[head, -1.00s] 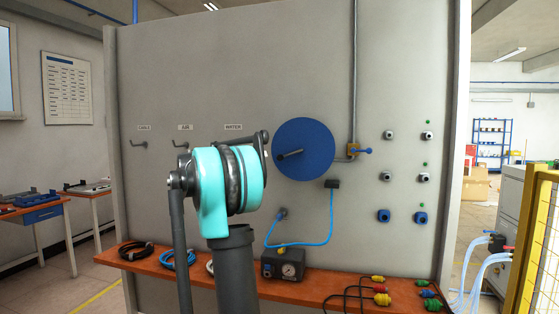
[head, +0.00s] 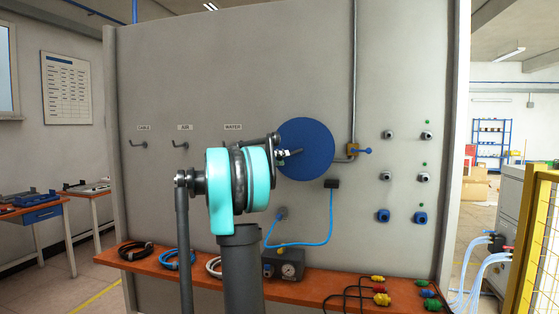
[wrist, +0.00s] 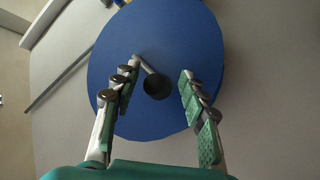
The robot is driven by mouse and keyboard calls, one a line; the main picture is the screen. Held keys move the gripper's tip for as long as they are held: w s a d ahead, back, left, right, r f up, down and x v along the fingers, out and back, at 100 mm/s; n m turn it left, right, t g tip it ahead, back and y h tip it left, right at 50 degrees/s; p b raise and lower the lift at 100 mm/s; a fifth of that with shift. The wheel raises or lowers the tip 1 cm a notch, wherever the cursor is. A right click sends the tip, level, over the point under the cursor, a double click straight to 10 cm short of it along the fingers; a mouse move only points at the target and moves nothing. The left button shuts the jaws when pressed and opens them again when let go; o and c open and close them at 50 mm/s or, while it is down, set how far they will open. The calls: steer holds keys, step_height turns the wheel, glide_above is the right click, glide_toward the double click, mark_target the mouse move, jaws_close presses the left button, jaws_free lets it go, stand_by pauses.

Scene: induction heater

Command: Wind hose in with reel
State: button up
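The reel is a blue disc (head: 312,135) on the grey wall panel; it fills the middle of the wrist view (wrist: 110,65). Its dark crank handle (wrist: 157,86) points out towards the camera, at the end of a short grey arm. My gripper (wrist: 160,74) is open, with one finger on each side of the handle and a gap to both. In the head view, my gripper (head: 284,155) is in front of the reel's left part, and my arm hides some of the area. A light blue hose (head: 331,215) hangs from a dark block (head: 331,184) below the reel and loops left.
An orange bench (head: 330,293) runs along the wall below, with a gauge box (head: 284,266), coiled hoses (head: 178,258) and coloured connectors (head: 381,299). A yellow fence (head: 540,250) stands far right.

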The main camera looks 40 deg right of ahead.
jaws_close()
steer(key=shift+r, duration=0.1)
